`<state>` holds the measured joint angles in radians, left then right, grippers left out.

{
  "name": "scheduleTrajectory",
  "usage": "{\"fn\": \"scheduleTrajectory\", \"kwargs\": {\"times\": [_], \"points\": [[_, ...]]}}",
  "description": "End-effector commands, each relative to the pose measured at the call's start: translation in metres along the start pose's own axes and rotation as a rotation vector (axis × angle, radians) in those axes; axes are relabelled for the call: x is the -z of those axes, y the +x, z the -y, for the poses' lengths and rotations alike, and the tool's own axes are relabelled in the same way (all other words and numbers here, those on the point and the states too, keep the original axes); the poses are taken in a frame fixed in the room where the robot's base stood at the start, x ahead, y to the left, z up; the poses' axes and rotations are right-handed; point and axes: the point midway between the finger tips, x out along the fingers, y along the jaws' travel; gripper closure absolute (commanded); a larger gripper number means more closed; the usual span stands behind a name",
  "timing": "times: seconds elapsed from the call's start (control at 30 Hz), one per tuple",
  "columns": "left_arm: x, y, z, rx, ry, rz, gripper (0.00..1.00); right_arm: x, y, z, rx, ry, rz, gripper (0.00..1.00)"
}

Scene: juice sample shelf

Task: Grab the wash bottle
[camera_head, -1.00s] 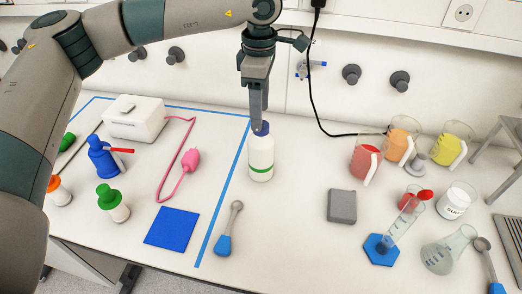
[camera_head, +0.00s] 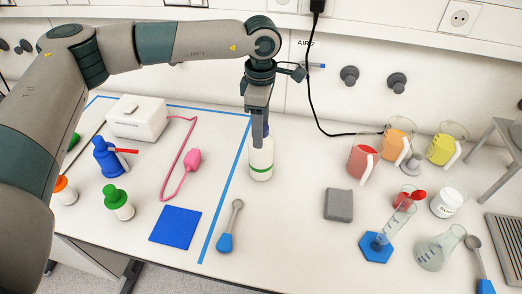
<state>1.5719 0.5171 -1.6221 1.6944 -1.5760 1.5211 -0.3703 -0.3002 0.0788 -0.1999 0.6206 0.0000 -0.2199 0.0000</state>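A blue bottle with a red spout (camera_head: 105,158), shaped like a wash bottle, stands upright inside the blue-taped area at the left. A white bottle with a green stripe (camera_head: 260,165) stands upright just right of the tape line. My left gripper (camera_head: 258,136) points down at the top of this white bottle, well to the right of the blue bottle. Its fingers hide the white bottle's cap. The fingers overlap from this angle, so I cannot tell whether they are open or shut on it. My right gripper is not in view.
Green-capped (camera_head: 117,203) and orange-capped (camera_head: 64,190) bottles, a white box (camera_head: 138,118) and a pink bulb (camera_head: 193,159) are at the left. A grey block (camera_head: 338,205), coloured beakers (camera_head: 362,162) and a flask (camera_head: 438,248) are at the right. Bare table surrounds the white bottle.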

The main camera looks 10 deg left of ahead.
Motion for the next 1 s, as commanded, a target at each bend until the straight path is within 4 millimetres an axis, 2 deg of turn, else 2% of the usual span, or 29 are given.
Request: {"fn": "scheduleTrajectory", "kwargs": {"times": [0.43, 0.47, 0.67, 0.7, 1.0], "points": [[-0.0002, 0.001, -0.0001, 0.0, 0.0, 0.001, 0.47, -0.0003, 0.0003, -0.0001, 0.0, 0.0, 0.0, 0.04], [-0.0002, 0.001, -0.0001, 0.0, 0.0, 0.001, 0.49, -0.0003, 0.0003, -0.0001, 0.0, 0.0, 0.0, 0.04], [-0.0003, 0.0009, -0.0001, 0.0, 0.0, 0.001, 0.97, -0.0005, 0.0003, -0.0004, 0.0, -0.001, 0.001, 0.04], [-0.0003, 0.0009, -0.0001, -0.001, 0.0, 0.001, 1.0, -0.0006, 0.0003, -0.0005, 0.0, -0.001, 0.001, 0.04], [-0.0004, -0.0002, -0.0005, -0.002, 0.0, 0.001, 1.0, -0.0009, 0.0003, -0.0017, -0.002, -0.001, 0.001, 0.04]]}}
